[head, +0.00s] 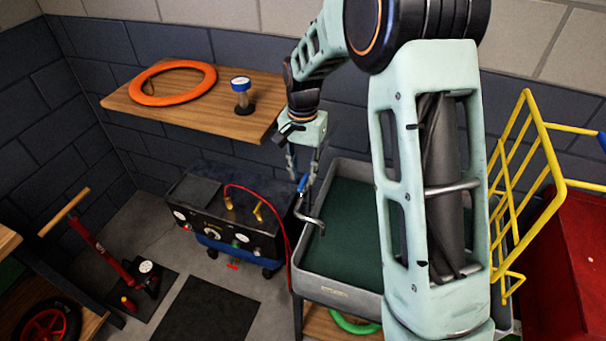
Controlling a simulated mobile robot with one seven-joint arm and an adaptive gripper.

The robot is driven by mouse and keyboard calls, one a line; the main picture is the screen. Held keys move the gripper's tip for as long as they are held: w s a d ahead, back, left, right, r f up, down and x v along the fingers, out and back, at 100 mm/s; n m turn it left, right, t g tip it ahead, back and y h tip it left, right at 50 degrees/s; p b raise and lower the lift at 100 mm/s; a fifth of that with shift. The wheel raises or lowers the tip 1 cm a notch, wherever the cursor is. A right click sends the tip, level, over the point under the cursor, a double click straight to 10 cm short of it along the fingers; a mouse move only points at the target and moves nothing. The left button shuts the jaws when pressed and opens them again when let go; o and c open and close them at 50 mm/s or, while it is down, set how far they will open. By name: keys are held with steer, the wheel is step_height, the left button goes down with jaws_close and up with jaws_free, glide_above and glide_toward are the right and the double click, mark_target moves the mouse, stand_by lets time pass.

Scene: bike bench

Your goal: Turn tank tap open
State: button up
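The grey tank (345,288) with a dark green inside stands right of the middle, partly hidden behind my arm. At its left edge is a tap with a bent metal spout (309,217) and a small blue lever (303,183). My gripper (304,176) points down over the tap. Its two fingers are apart, and the blue lever shows between or just behind their tips. I cannot tell whether a finger touches the lever.
A black compressor (225,222) with gauges and a red hose (287,240) stands close left of the tank. A wooden shelf (190,118) holds an orange ring (172,99) and a blue-topped item (241,95). A yellow rack (512,150) and red cabinet (565,265) are right.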

steer(key=shift+f, duration=1.05)
steer(key=shift+c, duration=0.2)
jaws_close()
